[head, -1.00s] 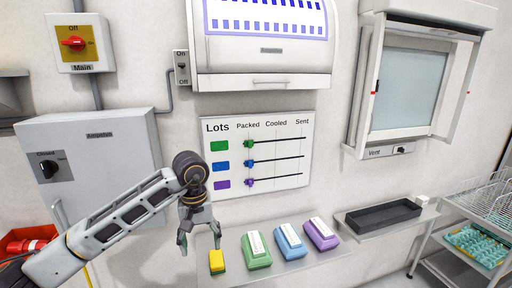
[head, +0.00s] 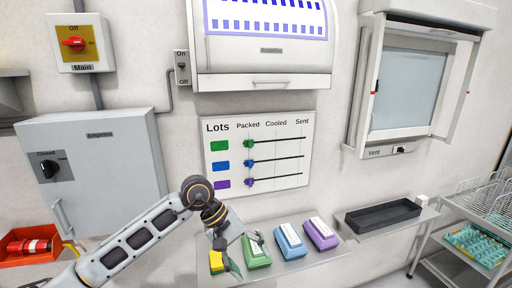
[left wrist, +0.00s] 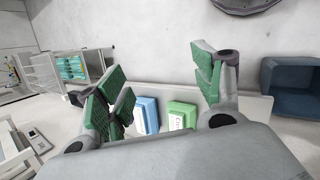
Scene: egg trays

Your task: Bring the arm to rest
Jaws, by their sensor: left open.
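My left gripper (head: 246,254) is open and empty. My right gripper is not in view.
The shelf (head: 292,266) also holds a blue carton (head: 290,241) and a purple carton (head: 321,233). A black tray (head: 384,216) lies on a shelf to the right. A wire rack cart (head: 470,240) stands at far right. A grey cabinet (head: 100,180) and red box (head: 28,246) are at left.

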